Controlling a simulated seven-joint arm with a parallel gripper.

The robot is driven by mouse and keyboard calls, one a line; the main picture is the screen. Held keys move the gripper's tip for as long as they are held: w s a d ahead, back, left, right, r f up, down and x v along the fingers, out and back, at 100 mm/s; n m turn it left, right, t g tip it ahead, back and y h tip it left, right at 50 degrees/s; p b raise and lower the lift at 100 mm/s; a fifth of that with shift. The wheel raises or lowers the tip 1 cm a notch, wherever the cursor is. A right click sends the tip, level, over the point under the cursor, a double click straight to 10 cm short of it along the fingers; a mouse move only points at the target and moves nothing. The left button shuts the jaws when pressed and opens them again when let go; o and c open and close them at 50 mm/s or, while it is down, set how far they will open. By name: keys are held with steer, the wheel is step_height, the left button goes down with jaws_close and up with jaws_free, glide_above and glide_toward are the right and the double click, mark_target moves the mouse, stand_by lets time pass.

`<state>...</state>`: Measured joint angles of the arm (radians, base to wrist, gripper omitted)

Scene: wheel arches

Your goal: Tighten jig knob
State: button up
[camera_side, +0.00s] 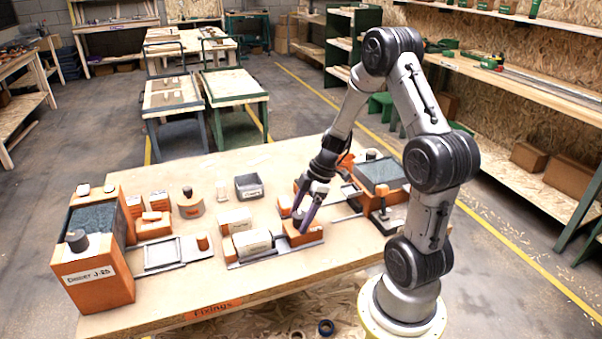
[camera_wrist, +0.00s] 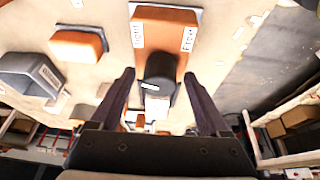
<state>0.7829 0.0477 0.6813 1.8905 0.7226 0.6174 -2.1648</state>
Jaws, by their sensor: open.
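The jig knob (camera_wrist: 160,68) is a dark round knob with a small white mark, standing on an orange block (camera_wrist: 165,35) with two white labels that I cannot read surely. In the wrist view my gripper (camera_wrist: 159,75) is open, with one dark finger on each side of the knob and visible gaps between. In the side view my gripper (camera_side: 306,221) points down at the orange block (camera_side: 304,237) on the right part of the table. The knob is partly hidden by the fingers there.
A grey bin (camera_side: 249,187) stands behind. A large orange unit (camera_side: 92,272) stands at the table's left end, and another orange unit (camera_side: 384,177) is right of my gripper. Bare wood (camera_side: 200,290) lies along the front.

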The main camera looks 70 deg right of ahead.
steer(key=n+g, duration=0.1)
steer(key=n, duration=0.2)
steer(key=n+g+y, duration=0.1)
steer(key=n, duration=0.3)
steer(key=shift+w, duration=0.1)
steer(key=d+v, duration=0.1)
steer(key=v, duration=1.3)
steer(key=w+a+r+n+h, duration=0.15)
steer(key=a+r+n, duration=0.25)
steer(key=a+r, duration=0.55)
steer(key=s+a+r+m+t+h, duration=0.1)
steer(key=s+a+m, duration=0.4)
steer(key=a, duration=0.8)
steer(key=shift+s+r+t, duration=0.45)
steer(key=shift+s+t, duration=0.15)
steer(key=shift+s, duration=0.6)
steer(key=shift+h, duration=0.25)
